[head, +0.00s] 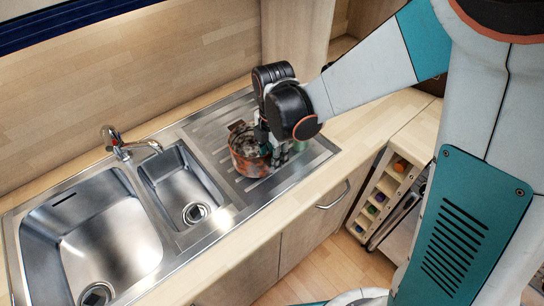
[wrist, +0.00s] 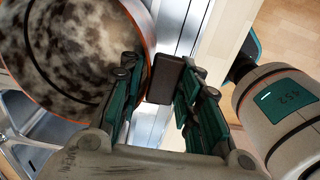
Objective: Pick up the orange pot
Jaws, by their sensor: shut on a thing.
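The orange pot (head: 247,155) is at the ribbed drainboard, right of the small sink bowl. Its outside is worn orange and its inside is mottled dark and pale. In the wrist view the pot (wrist: 70,60) fills the upper left, with its orange rim showing. My gripper (head: 270,150) is at the pot's right side. In the wrist view my gripper (wrist: 163,88) has its teal fingers closed on both sides of the pot's dark handle (wrist: 164,78). I cannot tell whether the pot's base touches the drainboard.
The steel drainboard (head: 217,143) surrounds the pot. A small sink bowl (head: 182,185), a large sink bowl (head: 100,235) and a tap (head: 122,148) are to the left. A wooden wall stands behind. An open rack (head: 379,200) with several coloured round items is below the counter at right.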

